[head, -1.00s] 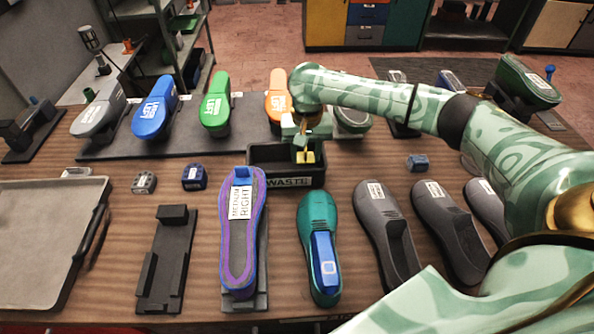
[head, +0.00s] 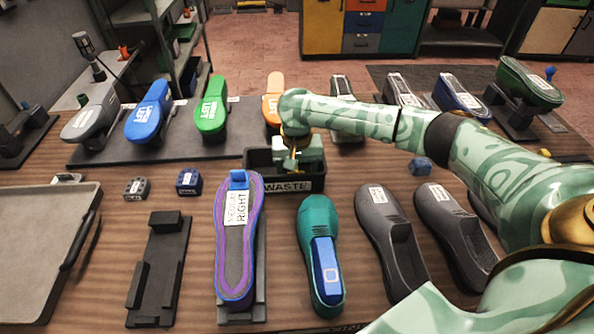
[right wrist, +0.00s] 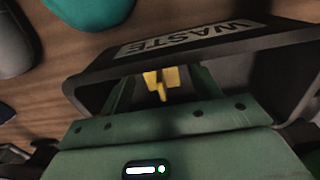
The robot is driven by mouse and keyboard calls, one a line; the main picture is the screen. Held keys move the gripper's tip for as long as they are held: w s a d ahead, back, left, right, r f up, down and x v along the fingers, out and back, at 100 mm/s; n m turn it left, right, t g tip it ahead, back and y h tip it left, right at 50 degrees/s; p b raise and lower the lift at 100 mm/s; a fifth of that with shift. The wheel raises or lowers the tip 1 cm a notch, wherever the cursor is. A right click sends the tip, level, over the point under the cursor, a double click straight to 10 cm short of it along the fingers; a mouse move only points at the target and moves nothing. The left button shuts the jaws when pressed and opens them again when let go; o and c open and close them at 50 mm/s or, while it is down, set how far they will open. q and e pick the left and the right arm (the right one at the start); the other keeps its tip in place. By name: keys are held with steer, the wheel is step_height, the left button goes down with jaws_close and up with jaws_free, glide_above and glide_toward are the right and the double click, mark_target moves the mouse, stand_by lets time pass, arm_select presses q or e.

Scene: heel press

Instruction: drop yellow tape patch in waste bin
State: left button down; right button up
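The black waste bin (head: 312,184), labelled WASTE, stands mid-table in the head view. My right gripper (head: 292,165) points down into it, and the arm hides part of the opening. In the right wrist view the bin (right wrist: 255,50) surrounds the two green fingers (right wrist: 162,72), which stand apart. The yellow tape patch (right wrist: 161,80) shows between the fingertips in that view, with a gap on each side. Whether it is in the air or lies on the bin floor I cannot tell. My left gripper is not in view.
A purple-edged sole marked RIGHT (head: 235,260) and a teal shoe form (head: 318,240) lie in front of the bin. Grey forms (head: 385,235) lie to the right. Blue (head: 150,115) and green (head: 211,108) forms stand behind left. A grey tray (head: 35,245) is at far left.

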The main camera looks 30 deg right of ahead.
mark_target(297, 171)
step_height(297, 171, up, 12)
steer(key=p, duration=0.5)
steer(key=shift+r+p, duration=0.15)
steer(key=shift+p, duration=0.25)
stand_by(1.1)
